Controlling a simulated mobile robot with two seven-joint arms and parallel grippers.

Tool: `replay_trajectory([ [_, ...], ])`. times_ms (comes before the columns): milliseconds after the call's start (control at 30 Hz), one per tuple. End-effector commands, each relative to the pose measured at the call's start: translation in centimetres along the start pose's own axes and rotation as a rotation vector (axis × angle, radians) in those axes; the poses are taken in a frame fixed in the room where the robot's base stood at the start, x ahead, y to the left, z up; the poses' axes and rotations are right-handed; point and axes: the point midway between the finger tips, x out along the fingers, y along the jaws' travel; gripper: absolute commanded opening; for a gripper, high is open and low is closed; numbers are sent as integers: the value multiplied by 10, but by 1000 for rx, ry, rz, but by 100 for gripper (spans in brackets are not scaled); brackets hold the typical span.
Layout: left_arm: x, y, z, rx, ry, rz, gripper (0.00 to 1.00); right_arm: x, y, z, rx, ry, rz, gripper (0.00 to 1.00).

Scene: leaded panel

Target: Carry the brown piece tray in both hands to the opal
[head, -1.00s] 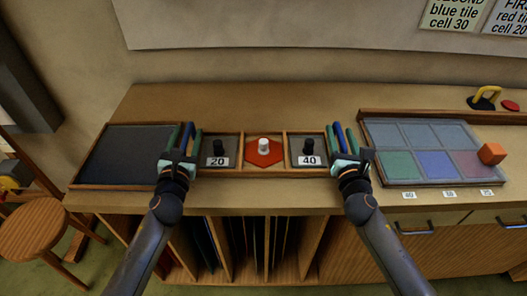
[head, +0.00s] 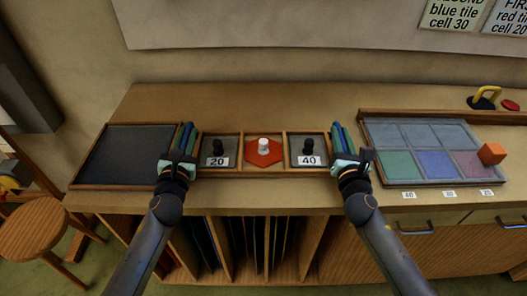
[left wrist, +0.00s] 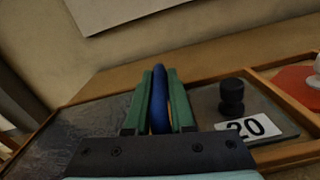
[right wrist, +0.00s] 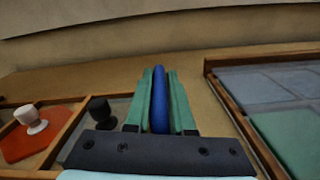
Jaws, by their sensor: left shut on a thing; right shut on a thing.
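The brown piece tray (head: 263,172) lies on the counter in the middle of the head view. Its compartments hold a grey piece marked 20 (head: 217,161), an orange-red hexagon with a white knob (head: 264,158) and a grey piece marked 40 (head: 309,161). My left gripper (head: 187,131) is shut on the blue handle (left wrist: 159,95) at the tray's left end. My right gripper (head: 338,130) is shut on the blue handle (right wrist: 159,90) at its right end. I cannot tell which thing is the opal.
A dark panel in a wooden frame (head: 128,153) lies close left of the tray. A framed glass panel with coloured cells (head: 417,133) lies to the right, with an orange cube (head: 491,153) on its edge. A yellow-handled tool (head: 485,98) is behind. A stool (head: 34,229) stands lower left.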

Motion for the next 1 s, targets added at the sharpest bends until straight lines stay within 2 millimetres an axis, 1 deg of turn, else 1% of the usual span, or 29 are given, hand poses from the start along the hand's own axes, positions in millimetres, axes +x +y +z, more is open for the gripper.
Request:
replay_trajectory([
  [767, 0, 1, 0, 4, 0, 1, 0, 0, 0, -1, 3, 2, -2, 0],
  [800, 0, 1, 4, 4, -9, 1, 0, 1, 1, 4, 3, -6, 1, 0],
  [1000, 0, 2, 8, 4, -8, 0, 0, 1, 1, 7, 3, -6, 0, 0],
])
